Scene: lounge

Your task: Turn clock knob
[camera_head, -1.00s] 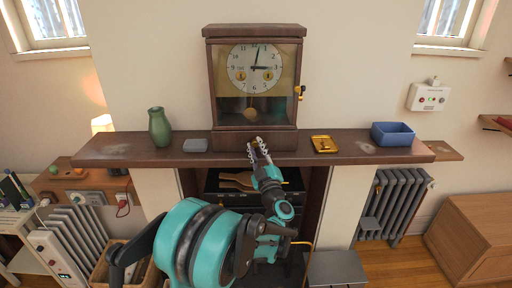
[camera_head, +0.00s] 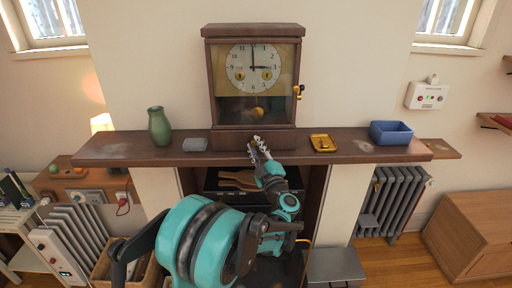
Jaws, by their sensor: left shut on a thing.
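The brown wooden clock (camera_head: 255,34) stands on the mantel shelf. Its white dial shows the short hand towards 3 and the long hand about upright at 12. A small brass knob (camera_head: 256,139) is at the front of the clock's base, mostly hidden by the fingers. My left gripper (camera_head: 259,147) comes up from below and is shut on this knob. A gold latch (camera_head: 298,91) is on the right side of the clock case. My right gripper is not in view.
The shelf's front edge runs just below the gripper. Radiators stand lower at both sides.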

